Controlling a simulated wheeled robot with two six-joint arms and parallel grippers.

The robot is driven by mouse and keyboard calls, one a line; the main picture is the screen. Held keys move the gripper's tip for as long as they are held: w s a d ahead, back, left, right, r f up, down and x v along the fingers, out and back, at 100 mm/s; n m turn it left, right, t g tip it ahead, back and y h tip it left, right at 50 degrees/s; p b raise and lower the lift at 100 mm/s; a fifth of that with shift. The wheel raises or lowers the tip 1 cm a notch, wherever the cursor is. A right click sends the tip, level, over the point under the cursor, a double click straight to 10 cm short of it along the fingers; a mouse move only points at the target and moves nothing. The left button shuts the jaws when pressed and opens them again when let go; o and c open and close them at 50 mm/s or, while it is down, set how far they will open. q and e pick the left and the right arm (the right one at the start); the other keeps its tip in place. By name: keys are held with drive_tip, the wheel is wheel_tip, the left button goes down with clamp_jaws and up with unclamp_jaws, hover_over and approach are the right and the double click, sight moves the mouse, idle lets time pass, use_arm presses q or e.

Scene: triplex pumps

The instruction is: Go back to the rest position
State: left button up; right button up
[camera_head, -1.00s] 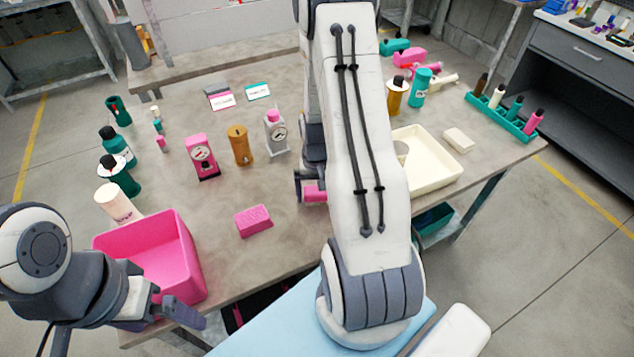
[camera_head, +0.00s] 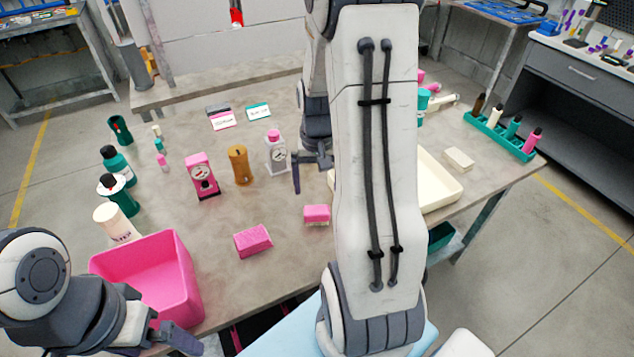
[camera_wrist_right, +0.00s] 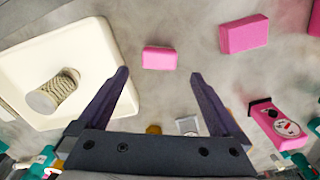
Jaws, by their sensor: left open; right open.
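My right gripper (camera_head: 310,172) is open and empty above the table, behind the small pink block (camera_head: 317,214). In the right wrist view, its two dark fingers (camera_wrist_right: 160,92) stand wide apart with nothing between them. The small pink block lies on the table beyond the fingertips there (camera_wrist_right: 160,58). My left gripper (camera_head: 172,338) is at the lower left, open, in front of the pink bin (camera_head: 183,268); its far finger is partly hidden.
A larger pink block (camera_head: 253,241) lies mid-table. A pink gauge pump (camera_head: 203,178), an ochre cylinder (camera_head: 239,166) and a grey gauge pump (camera_head: 276,154) stand behind. A cream tray (camera_head: 447,197), partly hidden by my right arm, and a green bottle rack (camera_head: 490,137) are right.

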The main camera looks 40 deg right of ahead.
sight(317, 213)
drive_tip(key=shift+f, duration=0.1)
wheel_tip(317, 213, down, 12)
drive_tip(key=shift+r, duration=0.1)
drive_tip(key=shift+r+p, duration=0.1)
drive_tip(key=shift+p, duration=0.2)
drive_tip(key=shift+r, duration=1.3)
drive_tip(key=shift+f, duration=0.1)
